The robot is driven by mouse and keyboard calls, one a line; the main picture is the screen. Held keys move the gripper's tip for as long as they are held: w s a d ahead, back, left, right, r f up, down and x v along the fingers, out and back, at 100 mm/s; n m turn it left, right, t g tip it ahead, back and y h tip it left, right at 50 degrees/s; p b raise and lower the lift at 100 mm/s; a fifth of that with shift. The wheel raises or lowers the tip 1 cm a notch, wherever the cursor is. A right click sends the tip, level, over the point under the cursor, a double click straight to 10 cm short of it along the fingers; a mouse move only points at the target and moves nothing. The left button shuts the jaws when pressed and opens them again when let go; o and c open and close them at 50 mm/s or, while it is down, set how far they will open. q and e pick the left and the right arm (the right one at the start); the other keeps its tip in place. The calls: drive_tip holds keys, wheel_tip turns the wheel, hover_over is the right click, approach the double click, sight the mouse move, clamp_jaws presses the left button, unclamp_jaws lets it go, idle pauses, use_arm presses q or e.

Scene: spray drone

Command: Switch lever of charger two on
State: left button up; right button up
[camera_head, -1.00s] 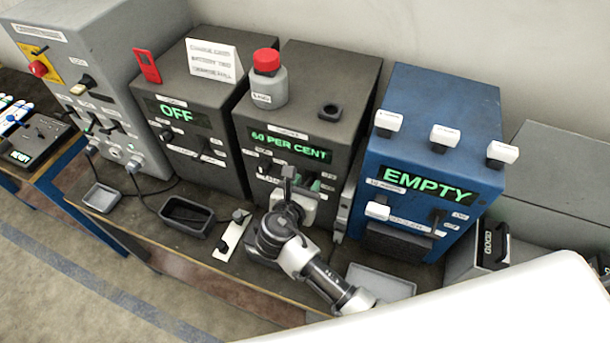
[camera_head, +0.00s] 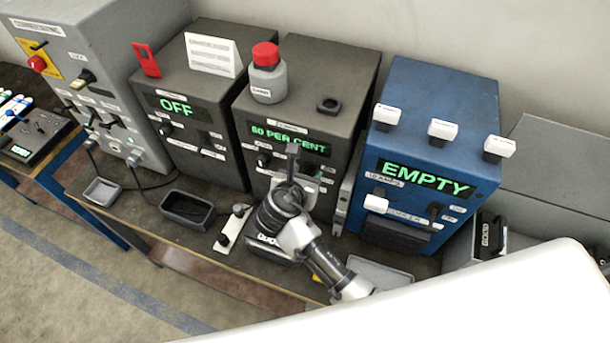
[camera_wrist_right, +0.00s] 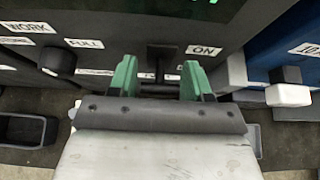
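A dark grey charger box (camera_head: 340,88) with a green "60 PER CENT" display (camera_head: 291,141) stands in the middle of the bench; its small name label is too blurred to read. My right gripper (camera_head: 303,182) is at its lower front and hides part of the panel. In the right wrist view my right gripper (camera_wrist_right: 158,78) has its green fingers apart. A dark lever (camera_wrist_right: 162,56) shows between and just beyond the fingertips, with an "ON" label (camera_wrist_right: 205,51) to its right and a "FULL" label (camera_wrist_right: 84,43) to its left. Contact cannot be told. My left gripper is out of view.
A similar dark box (camera_head: 187,84) reading "OFF" stands to the left. A blue box (camera_head: 440,95) reading "EMPTY" stands close on the right. A red-capped bottle (camera_head: 267,80) stands on the middle box. A dark tray (camera_head: 187,212) lies on the bench.

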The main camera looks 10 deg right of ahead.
drive_tip(key=shift+o, duration=1.1)
drive_tip(key=v, duration=1)
drive_tip(key=shift+s+a+r, duration=0.15)
drive_tip(key=shift+s+r, duration=0.05)
drive_tip(key=shift+s, duration=0.1)
